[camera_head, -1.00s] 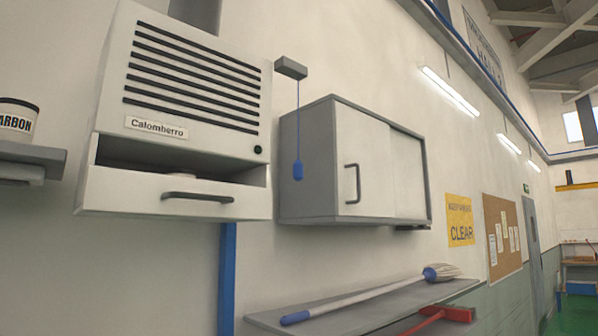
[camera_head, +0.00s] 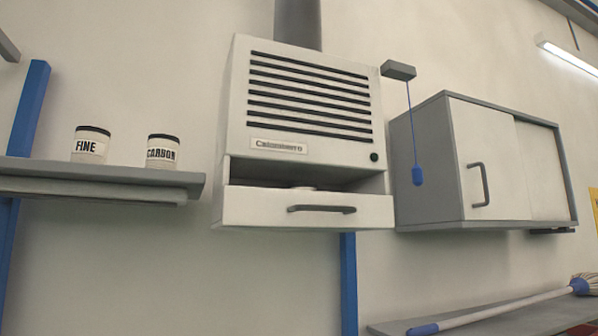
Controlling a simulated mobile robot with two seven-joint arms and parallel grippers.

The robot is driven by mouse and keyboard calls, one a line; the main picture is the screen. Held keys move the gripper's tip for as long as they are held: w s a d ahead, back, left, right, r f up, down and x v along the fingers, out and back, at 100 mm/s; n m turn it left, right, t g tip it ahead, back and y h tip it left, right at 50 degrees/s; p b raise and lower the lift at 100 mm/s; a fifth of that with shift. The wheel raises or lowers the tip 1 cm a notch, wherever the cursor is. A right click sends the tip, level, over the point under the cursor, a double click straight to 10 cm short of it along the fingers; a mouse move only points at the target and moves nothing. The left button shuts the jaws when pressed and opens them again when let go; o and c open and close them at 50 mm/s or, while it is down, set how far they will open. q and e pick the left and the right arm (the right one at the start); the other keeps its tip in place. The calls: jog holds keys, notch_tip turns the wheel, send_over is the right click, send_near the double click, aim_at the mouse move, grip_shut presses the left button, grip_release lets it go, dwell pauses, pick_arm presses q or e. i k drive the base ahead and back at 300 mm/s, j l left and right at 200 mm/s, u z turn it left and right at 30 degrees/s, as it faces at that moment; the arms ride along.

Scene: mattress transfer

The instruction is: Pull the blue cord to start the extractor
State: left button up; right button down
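The blue cord (camera_head: 409,125) hangs straight down from a small grey box (camera_head: 398,70) on the wall, right of the middle of the head view. A blue pull handle (camera_head: 417,175) is at its lower end, in front of the grey side of a wall cabinet. The extractor (camera_head: 307,100) is a white slatted unit labelled "Calomberro", left of the cord, with a dark round knob at its lower right. Its drawer (camera_head: 300,208) is partly out, with a pale round item just showing inside. Neither of my grippers is in view.
The wall cabinet (camera_head: 490,165) with sliding doors is right of the cord. A mop (camera_head: 510,305) lies on a lower shelf (camera_head: 400,325) at bottom right.

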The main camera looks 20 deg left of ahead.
aim_at(417, 171)
jog(key=i+l, duration=0.2)
jog(key=l, duration=0.2)
jog(key=i+l+z, duration=0.15)
jog(key=l, duration=0.25)
jog(key=i+l, duration=0.2)
jog(key=l, duration=0.2)
